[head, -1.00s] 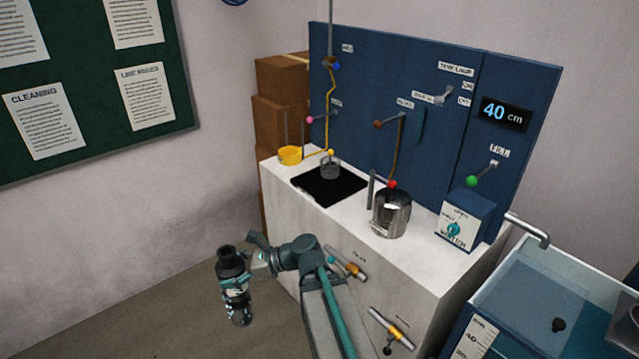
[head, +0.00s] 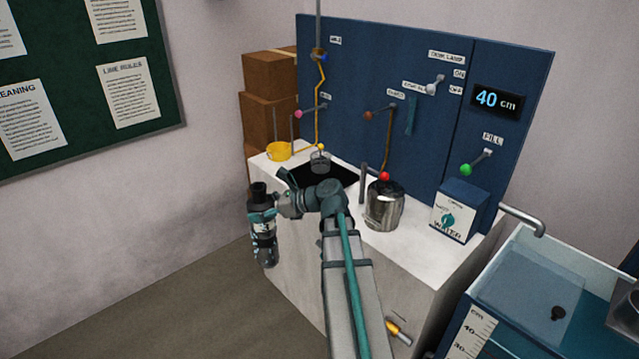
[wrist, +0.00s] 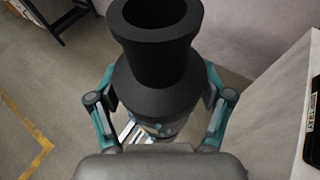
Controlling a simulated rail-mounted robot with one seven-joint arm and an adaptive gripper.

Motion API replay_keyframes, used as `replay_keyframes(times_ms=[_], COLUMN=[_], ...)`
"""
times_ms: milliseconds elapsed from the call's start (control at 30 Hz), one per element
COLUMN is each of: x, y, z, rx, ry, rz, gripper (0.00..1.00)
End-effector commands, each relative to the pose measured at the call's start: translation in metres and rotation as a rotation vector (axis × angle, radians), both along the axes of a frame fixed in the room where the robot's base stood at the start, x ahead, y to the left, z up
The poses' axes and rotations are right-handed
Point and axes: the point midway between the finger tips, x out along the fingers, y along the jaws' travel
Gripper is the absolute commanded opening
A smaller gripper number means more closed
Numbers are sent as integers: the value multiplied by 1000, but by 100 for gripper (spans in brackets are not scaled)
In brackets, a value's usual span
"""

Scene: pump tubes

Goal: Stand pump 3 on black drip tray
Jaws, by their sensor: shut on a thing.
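My gripper (head: 270,211) is shut on an upright pump (head: 264,245), at the left of the white counter in the head view. The pump has a black flared neck and a darker, patterned body. I cannot read a number on it. In the wrist view my gripper (wrist: 158,85) has one teal finger on each side of the pump (wrist: 155,55), whose open mouth faces up; its lower body is mostly hidden. The black drip tray (head: 343,178) lies flat on the counter, partly behind my arm. A black, labelled edge also shows in the wrist view (wrist: 312,140).
A small grey cup (head: 320,164) stands on the tray's back part. A yellow cup (head: 279,151) is left of it. A steel pot (head: 384,209) and the water box (head: 458,212) stand to the right. A blue panel (head: 420,120) rises behind.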

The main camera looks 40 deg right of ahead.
Motion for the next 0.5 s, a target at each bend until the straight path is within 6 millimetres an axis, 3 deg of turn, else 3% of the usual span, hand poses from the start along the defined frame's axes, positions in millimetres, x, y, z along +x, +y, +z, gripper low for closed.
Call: replay_keyframes(times_ms=[33,500], x=[8,36], y=[-20,-161], z=[9,79], rx=[3,-2], ry=[-9,-2], rz=[-31,-320], gripper=[9,9])
